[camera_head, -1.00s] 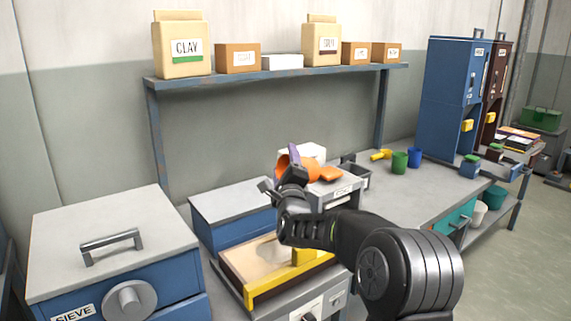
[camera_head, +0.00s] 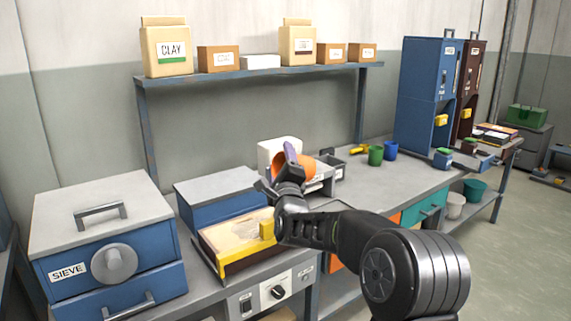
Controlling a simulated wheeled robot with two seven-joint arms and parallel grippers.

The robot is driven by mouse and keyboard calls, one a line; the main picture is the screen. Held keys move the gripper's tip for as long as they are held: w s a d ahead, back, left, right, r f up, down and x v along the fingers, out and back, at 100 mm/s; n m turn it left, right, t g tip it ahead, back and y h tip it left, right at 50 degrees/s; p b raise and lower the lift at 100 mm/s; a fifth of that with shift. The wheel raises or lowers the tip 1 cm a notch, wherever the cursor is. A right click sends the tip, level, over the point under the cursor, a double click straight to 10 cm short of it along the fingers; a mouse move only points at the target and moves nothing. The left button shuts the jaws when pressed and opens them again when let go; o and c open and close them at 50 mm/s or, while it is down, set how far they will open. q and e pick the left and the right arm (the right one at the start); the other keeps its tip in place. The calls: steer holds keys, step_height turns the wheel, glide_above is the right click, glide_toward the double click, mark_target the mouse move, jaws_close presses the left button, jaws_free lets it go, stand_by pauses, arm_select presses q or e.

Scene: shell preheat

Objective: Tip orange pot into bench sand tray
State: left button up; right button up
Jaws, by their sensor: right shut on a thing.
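The orange pot (camera_head: 307,174) is held above the bench, partly hidden behind my right gripper and wrist. My right gripper (camera_head: 289,160) is shut on it; a purple piece shows at the jaws. The pot looks tilted, but I cannot see its mouth or contents. The bench sand tray (camera_head: 224,269), a shallow box with yellow edges, lies below and to the left of the pot. A tan patch shows inside it. My right forearm covers the tray's right side. My left gripper is out of view.
A blue box with a grey lid (camera_head: 222,189) stands behind the tray. The blue sieve unit (camera_head: 103,252) is at the left. A white box (camera_head: 279,151) stands behind the pot.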

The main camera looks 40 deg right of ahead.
steer(key=a+f+n+t+y+b, duration=0.1)
steer(key=a+f+n+y+b, duration=0.15)
steer(key=a+f+y, duration=0.6)
steer(key=a+f+n+t+y+b, duration=0.15)
steer(key=a+f+n, duration=0.3)
steer(key=a, duration=0.95)
steer(key=s+a+f+n+y+b, duration=0.25)
steer(key=s+a+f+y, duration=0.4)
steer(key=a+f, duration=0.35)
steer(key=shift+g, duration=0.35)
steer(key=f+b, duration=0.1)
steer(key=d+f+b, duration=0.1)
steer(key=f, duration=0.1)
steer(key=s+f+b, duration=0.1)
steer(key=f, duration=0.1)
steer(key=shift+d, duration=0.2)
